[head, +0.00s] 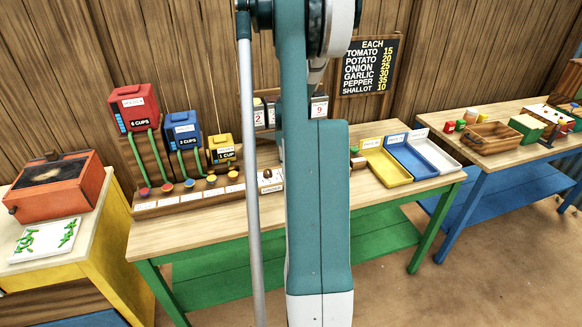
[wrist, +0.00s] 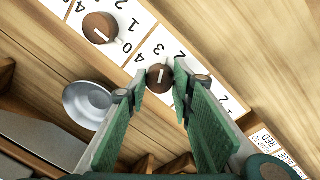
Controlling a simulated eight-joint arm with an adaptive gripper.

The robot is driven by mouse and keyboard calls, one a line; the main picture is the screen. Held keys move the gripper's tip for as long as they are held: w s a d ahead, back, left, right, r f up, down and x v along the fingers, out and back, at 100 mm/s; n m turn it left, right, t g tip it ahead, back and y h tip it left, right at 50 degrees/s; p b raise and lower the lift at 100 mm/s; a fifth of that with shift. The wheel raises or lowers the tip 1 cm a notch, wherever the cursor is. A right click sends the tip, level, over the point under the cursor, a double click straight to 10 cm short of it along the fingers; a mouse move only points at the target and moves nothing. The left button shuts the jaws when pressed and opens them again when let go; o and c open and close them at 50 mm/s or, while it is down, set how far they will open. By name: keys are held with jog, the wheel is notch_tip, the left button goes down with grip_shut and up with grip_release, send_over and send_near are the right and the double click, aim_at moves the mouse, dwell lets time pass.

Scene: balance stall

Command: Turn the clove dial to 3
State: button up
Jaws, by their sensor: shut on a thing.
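In the wrist view, my gripper (wrist: 158,85) has its two green fingers on either side of a brown round knob (wrist: 160,77) on a white number plate. It is shut on this knob. A white line on the knob lies roughly along the direction of the printed 3; its exact setting is hard to tell. A second brown knob (wrist: 99,27) sits on the neighbouring plate, up and left. I cannot read which is the clove dial. In the head view, my arm hides the gripper and the gripped knob; a brown knob (head: 267,174) shows just left of my arm.
A grey metal dish (wrist: 87,104) lies close to my left finger. In the head view, red (head: 134,106), blue (head: 183,129) and yellow (head: 222,148) cup boxes stand left. A yellow tray (head: 386,168) and a white tray (head: 436,158) lie right of my arm.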

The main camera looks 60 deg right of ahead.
jog(key=shift+n, duration=1.5)
jog(key=o, duration=0.9)
jog(key=shift+r, duration=0.1)
jog(key=shift+s+a+r, duration=0.1)
jog(key=shift+a+r, duration=0.05)
jog(key=shift+r, duration=1.8)
jog(key=shift+a+r, duration=0.15)
jog(key=shift+r, duration=1.85)
jog(key=shift+s+a+r, duration=0.1)
jog(key=shift+a+r, duration=0.05)
jog(key=shift+r, duration=1.8)
jog(key=shift+w+a, duration=0.1)
